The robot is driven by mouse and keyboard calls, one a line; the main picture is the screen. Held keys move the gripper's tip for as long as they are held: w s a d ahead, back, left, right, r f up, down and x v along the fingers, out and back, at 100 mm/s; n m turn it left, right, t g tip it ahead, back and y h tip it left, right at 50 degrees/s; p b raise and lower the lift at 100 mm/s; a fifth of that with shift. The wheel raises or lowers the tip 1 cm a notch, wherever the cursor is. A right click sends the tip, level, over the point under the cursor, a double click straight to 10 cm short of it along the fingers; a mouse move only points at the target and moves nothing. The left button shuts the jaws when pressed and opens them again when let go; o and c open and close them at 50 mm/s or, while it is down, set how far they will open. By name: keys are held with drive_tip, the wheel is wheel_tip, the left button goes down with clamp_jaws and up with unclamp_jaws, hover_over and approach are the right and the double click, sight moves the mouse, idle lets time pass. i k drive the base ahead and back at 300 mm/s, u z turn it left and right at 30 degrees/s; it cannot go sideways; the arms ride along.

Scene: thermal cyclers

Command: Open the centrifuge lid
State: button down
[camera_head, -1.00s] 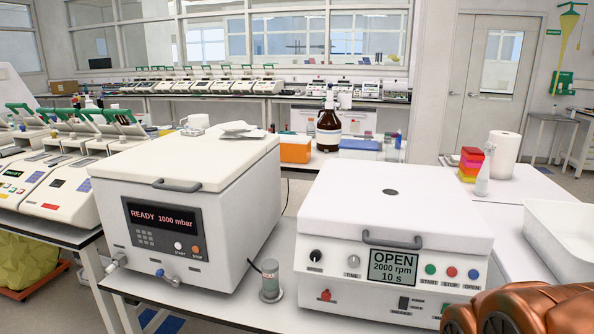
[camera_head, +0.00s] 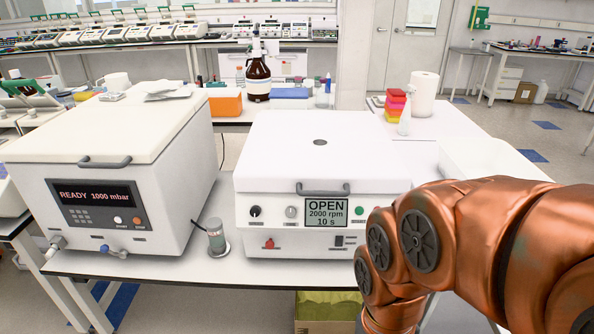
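The centrifuge (camera_head: 268,238) is a white box on the bench, right of the middle. Its white lid (camera_head: 300,158) is down, with a grey handle (camera_head: 327,190) at the front edge. Its display (camera_head: 326,212) reads OPEN, 2000 rpm, 10 s. A dark round spot sits in the lid's top. My copper-coloured arm fills the lower right and hides the right end of the control panel. My gripper is not in view.
A white unit (camera_head: 100,160) reading READY 1000 mbar stands left of the centrifuge. A small grey cylinder (camera_head: 216,237) stands between them near the bench's front. A white tray (camera_head: 478,158) lies to the right. A brown bottle (camera_head: 258,75) and orange box (camera_head: 224,102) stand behind.

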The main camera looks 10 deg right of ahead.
sight(309, 155)
drive_tip(key=k, duration=1.25)
drive_tip(key=u, duration=0.65)
drive_tip(key=i, duration=1.25)
drive_tip(key=z, duration=0.35)
